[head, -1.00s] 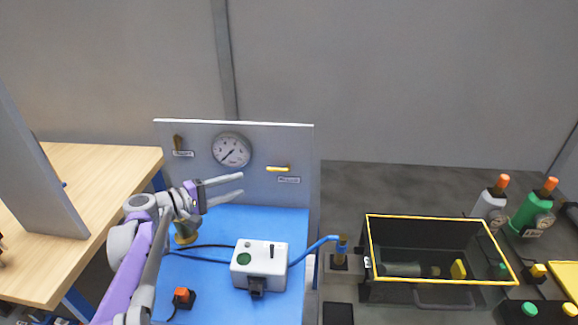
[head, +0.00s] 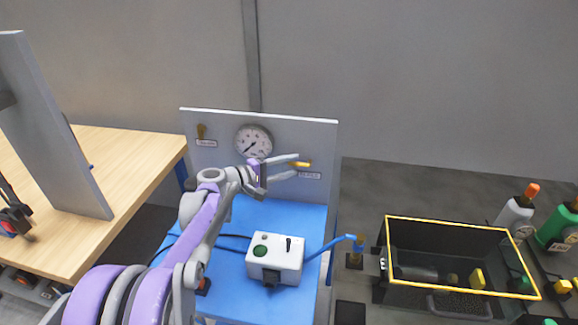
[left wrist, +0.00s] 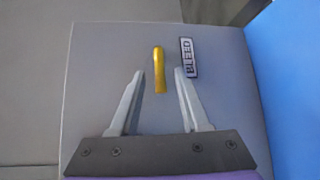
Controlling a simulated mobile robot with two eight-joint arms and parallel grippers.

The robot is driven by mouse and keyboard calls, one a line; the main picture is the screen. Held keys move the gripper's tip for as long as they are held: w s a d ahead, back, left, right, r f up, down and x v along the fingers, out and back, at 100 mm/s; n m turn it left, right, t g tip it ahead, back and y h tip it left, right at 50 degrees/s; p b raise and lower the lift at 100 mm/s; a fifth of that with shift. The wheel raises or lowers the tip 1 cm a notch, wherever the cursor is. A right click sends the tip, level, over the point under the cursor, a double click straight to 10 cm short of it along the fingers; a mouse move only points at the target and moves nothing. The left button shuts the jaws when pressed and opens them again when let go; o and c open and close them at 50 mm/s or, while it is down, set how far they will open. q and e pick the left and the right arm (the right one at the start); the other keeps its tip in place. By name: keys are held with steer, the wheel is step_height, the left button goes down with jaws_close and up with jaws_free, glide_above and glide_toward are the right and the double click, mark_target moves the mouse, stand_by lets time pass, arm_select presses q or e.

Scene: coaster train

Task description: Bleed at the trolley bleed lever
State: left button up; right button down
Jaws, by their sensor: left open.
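The yellow bleed lever (head: 301,163) is on the right part of the trolley's grey back panel (head: 230,122), lying level in the head view, with a label (head: 309,175) below it. In the left wrist view the lever (left wrist: 159,69) stands between and just beyond the fingertips, with the BLEED label (left wrist: 188,57) beside it. My left gripper (head: 290,166) is open in front of the panel, its fingers pointing at the lever; I cannot tell if they touch it. A round gauge (head: 253,141) and another lever (head: 201,131) are further left. My right gripper is not in view.
A white box (head: 275,258) with a green button stands on the blue trolley top (head: 312,222), with a blue hose (head: 330,245) running right. A yellow-rimmed black crate (head: 462,224) is at right. A wooden table (head: 120,150) stands at left.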

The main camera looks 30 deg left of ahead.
arm_select(q)
jaws_close()
stand_by(0.5)
